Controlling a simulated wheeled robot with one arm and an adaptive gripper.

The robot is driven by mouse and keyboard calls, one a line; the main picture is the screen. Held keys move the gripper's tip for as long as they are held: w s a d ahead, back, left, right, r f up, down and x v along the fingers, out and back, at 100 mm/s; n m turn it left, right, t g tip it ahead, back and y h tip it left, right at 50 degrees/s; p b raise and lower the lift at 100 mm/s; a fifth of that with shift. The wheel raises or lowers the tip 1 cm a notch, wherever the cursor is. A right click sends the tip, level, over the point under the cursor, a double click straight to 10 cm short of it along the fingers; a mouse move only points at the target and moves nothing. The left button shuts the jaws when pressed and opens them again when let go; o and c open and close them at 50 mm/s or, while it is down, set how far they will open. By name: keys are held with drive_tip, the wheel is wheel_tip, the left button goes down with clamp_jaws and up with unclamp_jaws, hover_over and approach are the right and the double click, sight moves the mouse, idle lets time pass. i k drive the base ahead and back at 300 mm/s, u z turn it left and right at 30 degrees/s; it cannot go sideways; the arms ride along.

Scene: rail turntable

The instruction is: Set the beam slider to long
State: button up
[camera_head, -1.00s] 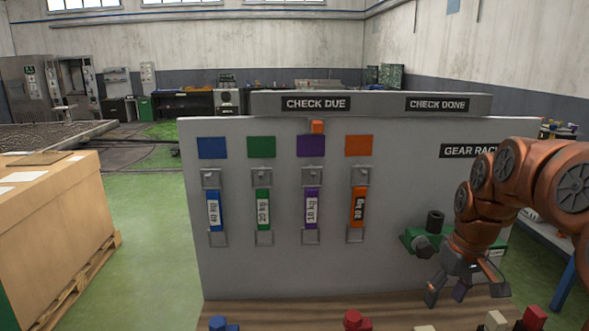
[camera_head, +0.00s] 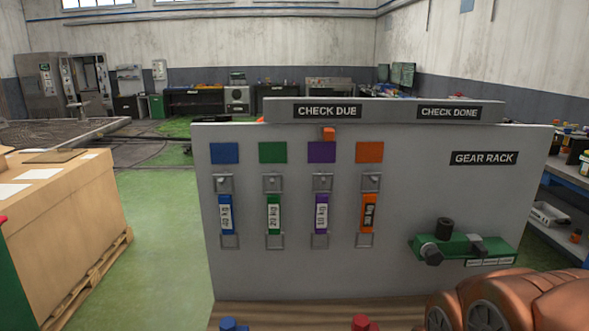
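A green device (camera_head: 465,249) is mounted low on the right of the grey panel, under the GEAR RACK sign. It has an upright black cylinder (camera_head: 444,229), a dark round knob (camera_head: 431,254) at its left end and a grey block (camera_head: 477,244) on top near its middle. I cannot tell for sure which part is the beam slider. A small white label strip (camera_head: 490,262) on its front is too small to read. My gripper is out of view; only copper links of my arm show at the bottom right, below the device.
The grey panel (camera_head: 300,190) carries several coloured kg tags in holders on its left. A wooden ledge (camera_head: 270,312) with blue and red pieces runs along its bottom. A large box on a pallet (camera_head: 65,215) stands at left, with green floor between. Blue shelving is at right.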

sight(476, 245)
drive_tip(key=z, duration=1.6)
drive_tip(key=k, duration=0.6)
drive_tip(key=u, duration=1.15)
drive_tip(key=i, duration=0.5)
drive_tip(key=z, duration=0.05)
